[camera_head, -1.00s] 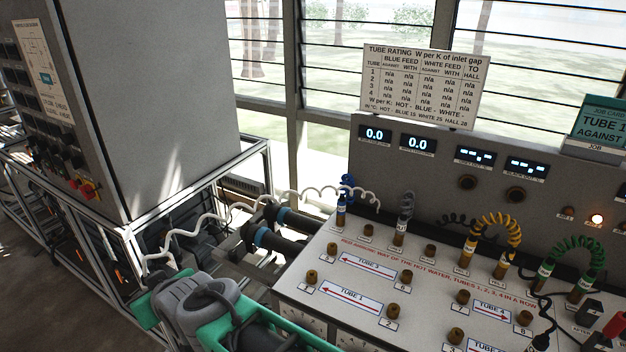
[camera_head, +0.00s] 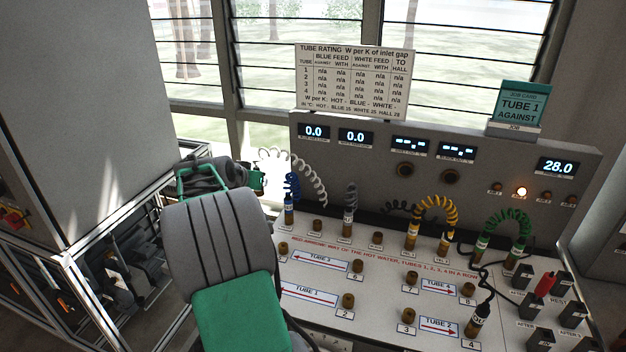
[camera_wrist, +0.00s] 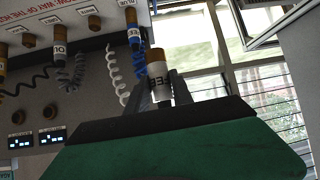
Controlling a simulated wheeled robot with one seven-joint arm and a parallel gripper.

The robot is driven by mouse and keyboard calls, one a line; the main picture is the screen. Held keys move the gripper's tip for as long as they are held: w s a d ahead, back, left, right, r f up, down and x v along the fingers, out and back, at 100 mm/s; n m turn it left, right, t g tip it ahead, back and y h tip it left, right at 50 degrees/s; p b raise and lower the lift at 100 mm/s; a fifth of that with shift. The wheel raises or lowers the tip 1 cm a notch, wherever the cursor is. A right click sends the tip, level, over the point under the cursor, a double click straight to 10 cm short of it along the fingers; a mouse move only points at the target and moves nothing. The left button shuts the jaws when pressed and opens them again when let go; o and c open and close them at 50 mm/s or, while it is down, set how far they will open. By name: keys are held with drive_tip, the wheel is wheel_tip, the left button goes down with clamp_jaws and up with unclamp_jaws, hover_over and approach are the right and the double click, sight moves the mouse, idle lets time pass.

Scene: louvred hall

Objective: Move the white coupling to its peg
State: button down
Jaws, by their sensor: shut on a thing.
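My gripper (camera_wrist: 158,92) is shut on the white coupling (camera_wrist: 157,66), a white body with black letters partly showing and a brass end. In the head view my gripper (camera_head: 257,181) is up at the left rear of the bench, and the coupling there is too small or hidden to make out. The white coiled hose (camera_head: 300,172) runs from beside the gripper down behind the blue coupling. Brass pegs stand on the bench, among them one by the Tube 1 label (camera_head: 346,300) and one at the left (camera_head: 283,249).
The blue coupling (camera_head: 289,208) stands upright close to the gripper, with the grey one (camera_head: 348,224) to its right. Yellow (camera_head: 432,215) and green (camera_head: 505,225) hose loops stand farther right. The upright panel (camera_head: 460,180) and louvred window lie behind. My arm hides the bench's left front.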

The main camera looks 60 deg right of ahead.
drive_tip(key=s+d+f+m+g, duration=0.4)
drive_tip(key=s+d+m+g, duration=0.1)
drive_tip(key=s+d, duration=0.85)
drive_tip(key=f, duration=0.2)
drive_tip(key=f+b, duration=0.1)
drive_tip(key=f, duration=0.2)
drive_tip(key=w+f+b, duration=0.1)
drive_tip(key=f, duration=0.1)
drive_tip(key=shift+f, duration=0.35)
drive_tip(key=shift+a+f+b, duration=0.1)
drive_tip(key=shift+f+b, duration=0.2)
drive_tip(key=shift+b, duration=0.4)
drive_tip(key=shift+f+b, duration=0.1)
drive_tip(key=shift+b, duration=0.35)
drive_tip(key=shift+f, duration=0.15)
drive_tip(key=shift+f+b, duration=1.35)
drive_tip(key=shift+b, duration=0.1)
